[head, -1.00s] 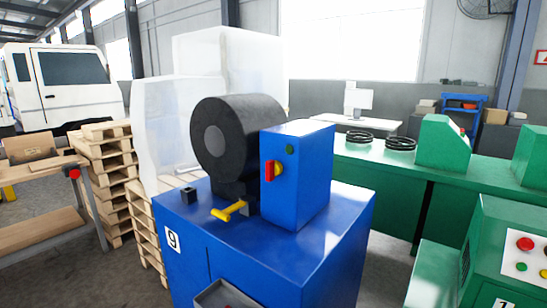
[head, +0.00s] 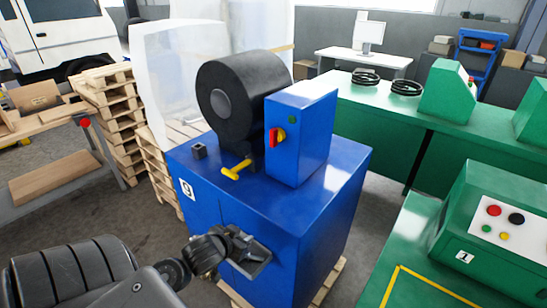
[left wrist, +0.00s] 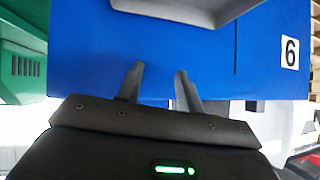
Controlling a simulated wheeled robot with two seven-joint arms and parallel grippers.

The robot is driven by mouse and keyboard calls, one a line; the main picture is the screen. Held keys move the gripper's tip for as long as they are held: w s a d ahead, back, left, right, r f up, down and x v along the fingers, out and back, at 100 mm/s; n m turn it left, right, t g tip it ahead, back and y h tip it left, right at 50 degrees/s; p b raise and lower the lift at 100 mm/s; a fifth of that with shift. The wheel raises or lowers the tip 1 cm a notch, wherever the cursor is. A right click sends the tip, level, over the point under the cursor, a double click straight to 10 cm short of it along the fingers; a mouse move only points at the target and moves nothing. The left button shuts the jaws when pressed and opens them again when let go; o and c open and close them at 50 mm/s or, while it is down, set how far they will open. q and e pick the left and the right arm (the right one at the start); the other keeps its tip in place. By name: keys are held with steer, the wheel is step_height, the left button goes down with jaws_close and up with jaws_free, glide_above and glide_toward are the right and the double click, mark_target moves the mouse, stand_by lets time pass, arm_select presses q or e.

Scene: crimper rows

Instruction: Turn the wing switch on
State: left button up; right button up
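The wing switch (head: 280,134), yellow with a red part, is on the face of the blue control box (head: 303,138) atop the blue machine. A green button (head: 292,119) sits above it. My left gripper (head: 236,246) is low in front of the machine, near the grey tray on its front and well below the switch. In the left wrist view its two fingers (left wrist: 158,82) are apart with nothing between them, facing the blue cabinet front. The switch is not in that view. My right gripper is not in view.
A black cylinder (head: 240,98) and a yellow handle (head: 237,168) are beside the control box. The grey tray (head: 262,262) juts from the cabinet (head: 310,235). Green machines (head: 490,222) stand to the right, wooden pallets (head: 113,135) to the left.

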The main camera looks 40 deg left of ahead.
arm_select(q)
steer(key=w+a+r+t, duration=0.4)
steer(key=w+r, duration=0.2)
steer(key=r, duration=0.6)
steer(key=t+h+p, duration=0.1)
steer(key=t+h, duration=0.1)
steer(key=t, duration=0.2)
glide_toward(271, 131)
steer(key=w, duration=0.1)
steer(key=shift+m, duration=0.4)
steer(key=w+p, duration=0.1)
steer(key=w, duration=0.5)
steer(key=w+p, duration=0.1)
steer(key=w, duration=0.1)
steer(key=shift+w+a+r+p, duration=0.2)
steer(key=shift+w+r+p, duration=0.1)
steer(key=shift+w+p, duration=0.1)
steer(key=shift+w+f, duration=0.15)
steer(key=shift+w, duration=0.5)
steer(key=shift+c, duration=0.2)
jaws_close()
